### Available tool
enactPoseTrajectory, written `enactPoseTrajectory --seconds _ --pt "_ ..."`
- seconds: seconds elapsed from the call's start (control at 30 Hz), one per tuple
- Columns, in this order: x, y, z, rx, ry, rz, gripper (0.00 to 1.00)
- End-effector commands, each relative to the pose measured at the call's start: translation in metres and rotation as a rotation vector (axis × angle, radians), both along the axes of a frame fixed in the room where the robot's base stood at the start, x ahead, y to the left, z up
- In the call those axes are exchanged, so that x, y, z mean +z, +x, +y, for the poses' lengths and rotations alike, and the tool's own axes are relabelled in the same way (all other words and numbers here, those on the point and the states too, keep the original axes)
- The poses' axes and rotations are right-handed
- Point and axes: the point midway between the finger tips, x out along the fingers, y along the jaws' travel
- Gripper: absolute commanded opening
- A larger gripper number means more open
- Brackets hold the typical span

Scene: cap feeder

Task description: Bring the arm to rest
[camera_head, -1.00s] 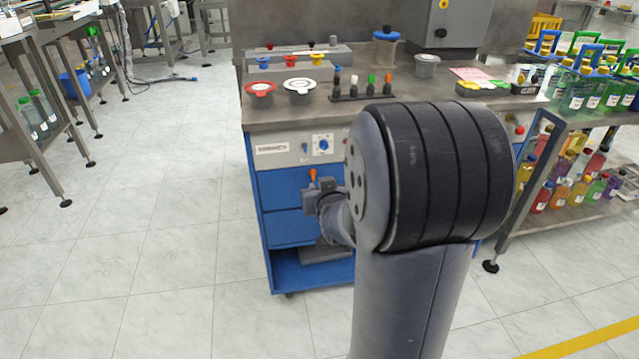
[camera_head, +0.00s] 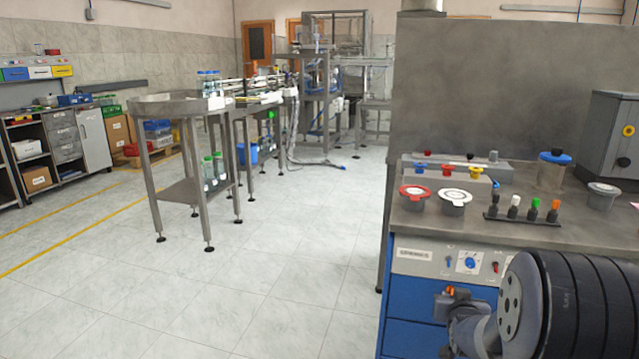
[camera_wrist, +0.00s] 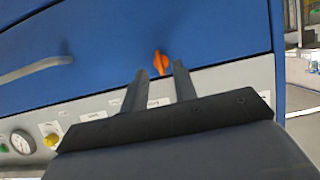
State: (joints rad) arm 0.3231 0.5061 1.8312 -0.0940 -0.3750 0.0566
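My gripper (camera_wrist: 161,69) shows in the wrist view, with its two dark fingers standing apart. A small orange piece (camera_wrist: 161,63) shows in the gap at the fingertips, against the blue front; I see no clear contact with either finger. In the head view my gripper (camera_head: 452,300) is small and low, in front of the cabinet, with orange at its tip. My dark arm joint fills the lower right corner and hides part of the cabinet.
The blue cabinet (camera_head: 408,337) with a control panel is close ahead. Its grey worktop (camera_head: 420,228) bears a red-rimmed cup (camera_head: 414,196), a white-rimmed cup (camera_head: 454,200) and several small bottles. Steel tables (camera_head: 180,108) stand further left. Floor (camera_head: 270,290) left of the cabinet is clear.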

Motion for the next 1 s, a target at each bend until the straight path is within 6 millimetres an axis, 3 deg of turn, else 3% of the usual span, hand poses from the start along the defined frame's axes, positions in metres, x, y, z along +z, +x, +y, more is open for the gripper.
enactPoseTrajectory --seconds 0.23,0.67,0.83,1.0 --pt "-0.011 0.023 -0.007 0.000 0.001 0.000 0.27" --pt "-0.010 0.022 -0.006 -0.001 0.011 -0.003 0.27" --pt "-0.006 0.016 -0.005 0.000 -0.001 -0.001 0.27" --pt "0.005 -0.007 0.002 0.000 0.000 -0.001 0.27"
